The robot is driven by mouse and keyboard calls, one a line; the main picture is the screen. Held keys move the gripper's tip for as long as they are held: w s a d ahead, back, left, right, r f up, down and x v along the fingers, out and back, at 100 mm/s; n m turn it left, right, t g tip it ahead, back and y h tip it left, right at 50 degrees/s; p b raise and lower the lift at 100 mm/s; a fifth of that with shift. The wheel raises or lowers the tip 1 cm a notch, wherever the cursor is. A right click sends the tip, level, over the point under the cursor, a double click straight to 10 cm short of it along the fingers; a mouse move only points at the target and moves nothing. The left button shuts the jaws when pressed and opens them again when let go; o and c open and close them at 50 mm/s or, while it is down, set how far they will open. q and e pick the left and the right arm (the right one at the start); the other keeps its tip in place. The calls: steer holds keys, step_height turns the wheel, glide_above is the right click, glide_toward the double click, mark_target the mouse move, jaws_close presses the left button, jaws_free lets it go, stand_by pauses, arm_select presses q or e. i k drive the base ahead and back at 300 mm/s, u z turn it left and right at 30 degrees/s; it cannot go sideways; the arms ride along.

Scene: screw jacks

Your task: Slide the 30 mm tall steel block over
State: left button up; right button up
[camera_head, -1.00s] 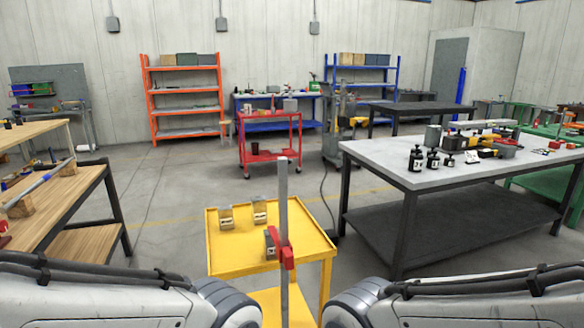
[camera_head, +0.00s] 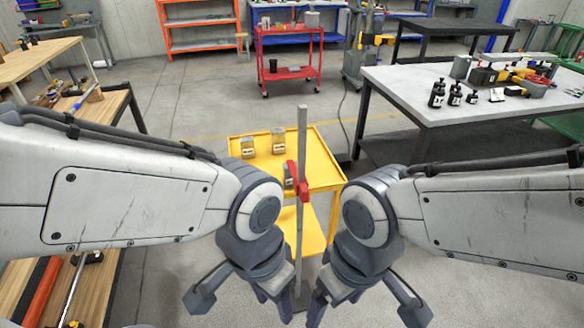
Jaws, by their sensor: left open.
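Three small steel blocks with pale labels stand on the yellow cart (camera_head: 322,172): a back left block (camera_head: 248,148), a back middle block (camera_head: 278,141) and a front block (camera_head: 289,176). The labels are too small to read, so I cannot tell which block is 30 mm tall. The front block is partly hidden by an upright grey post (camera_head: 302,140) with a red slider (camera_head: 303,190). My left gripper (camera_head: 274,302) is open and empty, pointing down in front of the cart. My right gripper (camera_head: 326,303) hangs beside it, apart from the blocks; its opening is unclear.
A grey-topped table (camera_head: 400,85) with several black screw jacks (camera_head: 437,93) stands at the right. A wooden bench (camera_head: 105,88) stands at the left. A red cart (camera_head: 290,72) is farther back.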

mark_target(287, 181)
steer(key=z, duration=0.75)
steer(key=i, duration=1.55)
steer(key=u, duration=0.8)
